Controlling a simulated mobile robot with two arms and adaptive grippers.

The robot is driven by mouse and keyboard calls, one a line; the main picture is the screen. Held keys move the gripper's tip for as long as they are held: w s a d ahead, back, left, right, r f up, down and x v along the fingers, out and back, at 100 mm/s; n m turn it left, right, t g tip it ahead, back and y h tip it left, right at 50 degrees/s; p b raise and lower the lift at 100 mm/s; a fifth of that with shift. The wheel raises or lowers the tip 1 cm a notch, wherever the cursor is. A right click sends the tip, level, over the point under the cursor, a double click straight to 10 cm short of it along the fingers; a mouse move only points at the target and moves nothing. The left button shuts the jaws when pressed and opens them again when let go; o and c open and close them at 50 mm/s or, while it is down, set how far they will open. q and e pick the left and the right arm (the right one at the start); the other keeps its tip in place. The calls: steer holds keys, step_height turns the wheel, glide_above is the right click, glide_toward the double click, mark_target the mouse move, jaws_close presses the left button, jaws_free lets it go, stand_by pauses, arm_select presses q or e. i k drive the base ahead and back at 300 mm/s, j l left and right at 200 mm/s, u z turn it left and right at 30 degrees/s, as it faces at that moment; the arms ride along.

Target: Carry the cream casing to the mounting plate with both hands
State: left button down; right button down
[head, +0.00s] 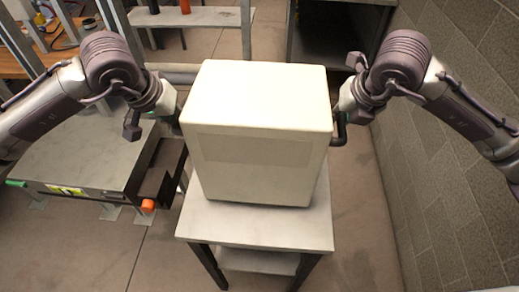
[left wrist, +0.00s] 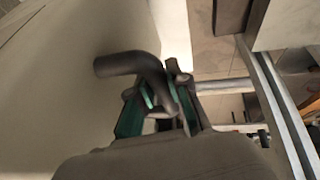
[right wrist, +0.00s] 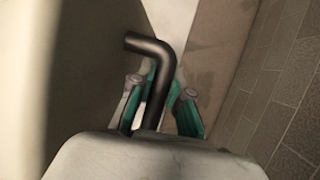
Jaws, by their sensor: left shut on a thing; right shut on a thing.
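The cream casing (head: 258,130) is a large box at the centre of the head view, upright over a small pale table (head: 215,222). I cannot tell whether its bottom touches the tabletop. Dark bent handles stick out of its two sides. My left gripper (head: 177,122) is shut on the left handle (left wrist: 128,65), seen close in the left wrist view. My right gripper (head: 343,124) is shut on the right handle (right wrist: 150,47), which passes between its teal-padded fingers in the right wrist view. I cannot make out the mounting plate in any view.
A low grey metal bench (head: 85,160) with an orange knob (head: 148,205) stands close to the left of the table. A grey block wall (head: 440,150) runs along the right. A dark shelf unit (head: 335,40) is behind. Bare floor (head: 355,230) lies between table and wall.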

mark_target(83, 146)
steer(key=i+j, duration=0.1)
steer(key=j, duration=0.6)
steer(key=i+j, duration=0.1)
steer(key=j, duration=1.25)
steer(key=i+j, duration=0.15)
steer(key=j, duration=0.55)
